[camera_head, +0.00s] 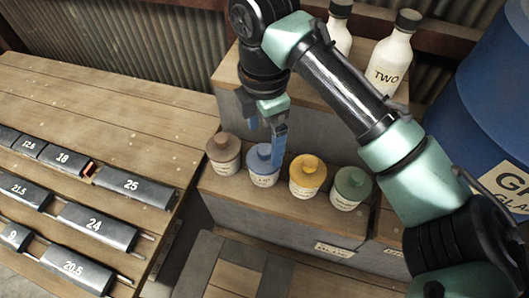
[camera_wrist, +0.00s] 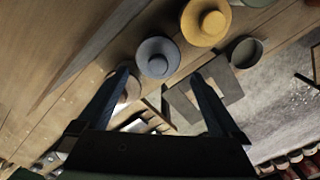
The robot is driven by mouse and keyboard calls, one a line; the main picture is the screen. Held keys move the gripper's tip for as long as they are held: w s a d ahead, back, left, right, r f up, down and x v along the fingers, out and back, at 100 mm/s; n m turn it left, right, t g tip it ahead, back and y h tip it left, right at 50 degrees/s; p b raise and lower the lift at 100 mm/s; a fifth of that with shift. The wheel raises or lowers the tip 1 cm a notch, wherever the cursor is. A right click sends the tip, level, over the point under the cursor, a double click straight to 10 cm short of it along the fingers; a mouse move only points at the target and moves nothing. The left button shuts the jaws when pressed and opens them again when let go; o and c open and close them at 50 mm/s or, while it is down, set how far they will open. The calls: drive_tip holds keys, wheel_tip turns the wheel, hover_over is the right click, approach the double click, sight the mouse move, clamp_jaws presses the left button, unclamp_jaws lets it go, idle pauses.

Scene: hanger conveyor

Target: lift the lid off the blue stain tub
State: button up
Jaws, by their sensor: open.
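The blue stain tub (camera_head: 264,177) stands on the wooden step between the brown and yellow tubs. Its round blue lid (camera_head: 261,158) with a raised knob is on it. In the wrist view the lid (camera_wrist: 156,66) looks grey-blue and lies just beyond the gap between the fingertips. My gripper (camera_head: 265,130) is open and empty. It hangs above the tub, with one blue finger in front of the lid's right side in the head view. The dark fingers also show in the wrist view (camera_wrist: 162,76). I cannot tell whether a finger touches the lid.
Close by are the brown tub (camera_head: 223,155), yellow tub (camera_head: 306,180) and green tub (camera_head: 351,190). White bottles (camera_head: 390,62) stand on the higher step behind. A blue drum (camera_head: 490,95) is at right. A slatted table (camera_head: 90,110) with numbered dark blocks is at left.

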sight(264, 149)
drive_tip(key=shift+w+f+p, duration=0.15)
drive_tip(key=shift+f+p, duration=0.7)
drive_tip(key=shift+f, duration=1.85)
drive_tip(key=c, duration=1)
